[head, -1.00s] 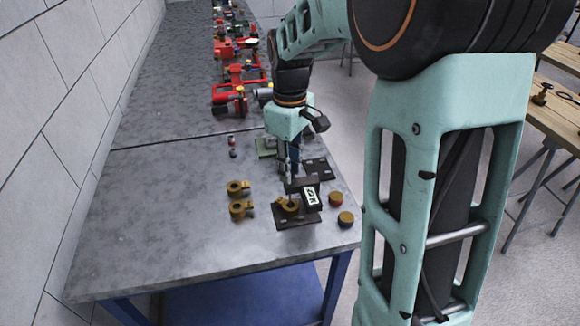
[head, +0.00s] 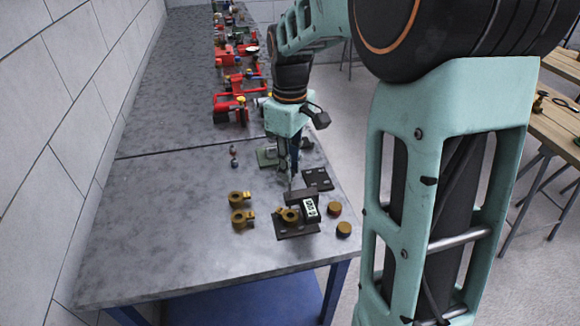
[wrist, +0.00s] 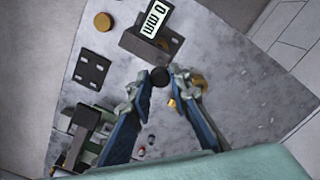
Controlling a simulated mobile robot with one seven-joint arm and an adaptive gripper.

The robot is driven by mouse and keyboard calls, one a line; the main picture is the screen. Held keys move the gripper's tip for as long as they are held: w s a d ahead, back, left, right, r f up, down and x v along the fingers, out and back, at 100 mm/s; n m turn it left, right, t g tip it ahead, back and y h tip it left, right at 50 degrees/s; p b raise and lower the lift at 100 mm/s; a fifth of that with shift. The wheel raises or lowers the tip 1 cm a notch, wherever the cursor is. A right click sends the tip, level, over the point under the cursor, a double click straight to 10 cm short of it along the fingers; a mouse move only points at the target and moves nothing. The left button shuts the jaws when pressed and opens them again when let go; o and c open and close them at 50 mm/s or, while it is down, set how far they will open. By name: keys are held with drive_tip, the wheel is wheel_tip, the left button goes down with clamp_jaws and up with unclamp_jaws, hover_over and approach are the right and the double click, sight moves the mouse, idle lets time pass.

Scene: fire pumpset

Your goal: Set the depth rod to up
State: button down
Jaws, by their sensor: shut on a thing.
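A dark depth gauge with a white display (head: 309,208) stands at a black plate (head: 297,230) near the front of the grey table. The display also shows in the wrist view (wrist: 154,17) and reads 0 mm. A brass ring piece (head: 288,215) sits at the gauge. My gripper (wrist: 161,78) points down above the gauge, with its blue fingers on either side of a round black knob (wrist: 160,76), seemingly the top of the depth rod. The fingers are shut on it. The rod below the knob is hidden in the wrist view and too small to tell in the head view.
Two brass ring pieces (head: 240,208) lie left of the gauge, and two brass discs (head: 338,218) lie right of it. A second black plate (head: 318,180) lies behind. Red pump parts (head: 230,105) stand further back. The table's left front is clear.

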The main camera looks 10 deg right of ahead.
drive_tip(key=shift+w+r, duration=0.15)
drive_tip(key=shift+r, duration=0.05)
drive_tip(key=c, duration=2.1)
unclamp_jaws()
drive_tip(key=o, duration=0.3)
drive_tip(key=shift+o, duration=0.2)
wheel_tip(320, 180, up, 12)
drive_tip(key=shift+f, duration=0.1)
